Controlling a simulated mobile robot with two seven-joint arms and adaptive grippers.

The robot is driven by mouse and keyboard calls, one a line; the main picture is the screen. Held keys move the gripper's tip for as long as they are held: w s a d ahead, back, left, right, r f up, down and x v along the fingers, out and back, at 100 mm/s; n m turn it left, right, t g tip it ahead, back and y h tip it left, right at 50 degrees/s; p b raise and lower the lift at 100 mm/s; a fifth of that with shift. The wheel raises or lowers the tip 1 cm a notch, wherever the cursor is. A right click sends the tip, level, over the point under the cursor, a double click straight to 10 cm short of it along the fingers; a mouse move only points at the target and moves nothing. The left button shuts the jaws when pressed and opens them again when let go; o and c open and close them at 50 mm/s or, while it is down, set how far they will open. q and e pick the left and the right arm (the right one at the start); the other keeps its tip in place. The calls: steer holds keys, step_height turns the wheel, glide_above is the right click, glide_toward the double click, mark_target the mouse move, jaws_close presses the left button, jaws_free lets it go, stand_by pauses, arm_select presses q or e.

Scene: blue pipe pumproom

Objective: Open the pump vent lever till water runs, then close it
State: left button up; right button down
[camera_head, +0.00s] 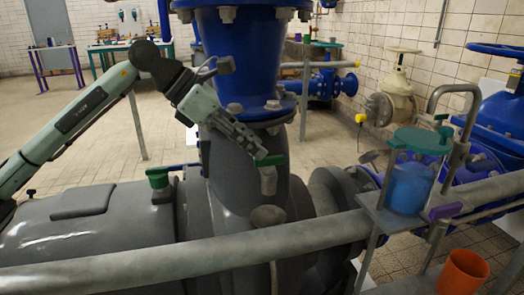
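A small vent cock with a flat green lever (271,160) sits on the side of the grey pump casing (228,180). Its grey outlet (268,181) points down above a brown funnel (267,215). I see no water between outlet and funnel. My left gripper (256,149) reaches in from the upper left, with its fingertips right by the lever's left end. I cannot tell whether they touch it or how far apart the fingers are. My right gripper is not in view.
A grey rail (190,258) crosses in front of the pump. At right, a metal stand holds a blue container with a green lid (424,141); an orange cup (463,272) stands lower. A second green-topped fitting (158,177) is left of the casing. A blue pipe (238,55) rises behind.

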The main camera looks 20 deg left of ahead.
arm_select(q)
steer(key=v, duration=0.3)
steer(key=shift+s+a+r, duration=0.15)
steer(key=shift+a+r, duration=0.05)
steer(key=shift+r, duration=0.1)
